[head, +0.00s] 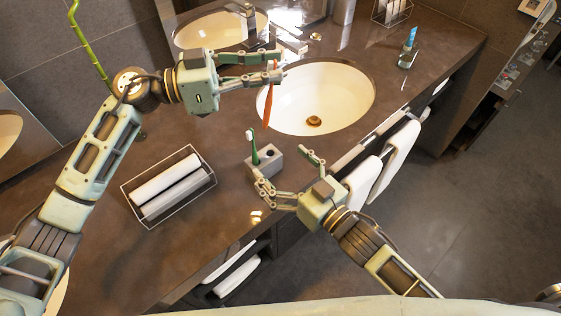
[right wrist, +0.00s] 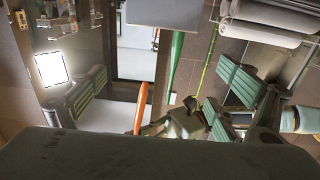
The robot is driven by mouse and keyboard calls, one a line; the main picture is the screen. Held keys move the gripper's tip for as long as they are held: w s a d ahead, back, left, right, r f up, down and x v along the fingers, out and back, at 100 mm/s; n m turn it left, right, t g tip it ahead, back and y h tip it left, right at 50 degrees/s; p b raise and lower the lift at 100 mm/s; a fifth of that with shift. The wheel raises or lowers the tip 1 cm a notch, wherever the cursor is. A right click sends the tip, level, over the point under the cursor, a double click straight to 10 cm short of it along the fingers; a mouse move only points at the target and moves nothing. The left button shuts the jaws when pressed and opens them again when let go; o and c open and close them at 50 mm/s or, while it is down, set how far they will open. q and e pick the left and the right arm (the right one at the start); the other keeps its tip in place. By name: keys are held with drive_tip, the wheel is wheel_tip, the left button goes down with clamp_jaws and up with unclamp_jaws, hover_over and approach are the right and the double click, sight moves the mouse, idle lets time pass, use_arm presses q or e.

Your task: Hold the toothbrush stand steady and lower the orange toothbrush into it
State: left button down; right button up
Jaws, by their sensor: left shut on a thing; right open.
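The toothbrush stand (head: 262,166) is a small grey block on the counter with a green toothbrush (head: 254,150) upright in it and an empty hole showing beside that. The orange toothbrush (head: 267,108) hangs nearly upright, bristle head up, its lower end above the stand and apart from it. My left gripper (head: 277,70) is shut on its upper part. My right gripper (head: 281,163) is open at the stand, a finger toward either side; contact is unclear. In the right wrist view, the stand (right wrist: 165,14) is at the top edge, with the orange toothbrush (right wrist: 141,108) below.
A wire basket (head: 136,212) with rolled towels stands left of the stand. The white sink basin (head: 330,95) lies behind it. White towels (head: 398,150) hang along the counter's front. Counter between basket and stand is clear.

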wheel_tip(320, 180, down, 7)
drive_tip(key=shift+w+d+f, duration=0.1)
drive_tip(key=shift+f, duration=0.1)
drive_tip(key=x, duration=0.7)
drive_tip(key=shift+w+f, duration=0.2)
use_arm(q)
drive_tip(key=shift+s+r, duration=0.1)
use_arm(e)
drive_tip(key=shift+c, duration=0.4)
drive_tip(key=c, duration=1.3)
use_arm(q)
drive_tip(key=h, duration=0.1)
hover_over(263, 124)
wheel_tip(263, 124, down, 7)
drive_tip(key=shift+r, duration=0.2)
drive_tip(key=shift+f, duration=3.7)
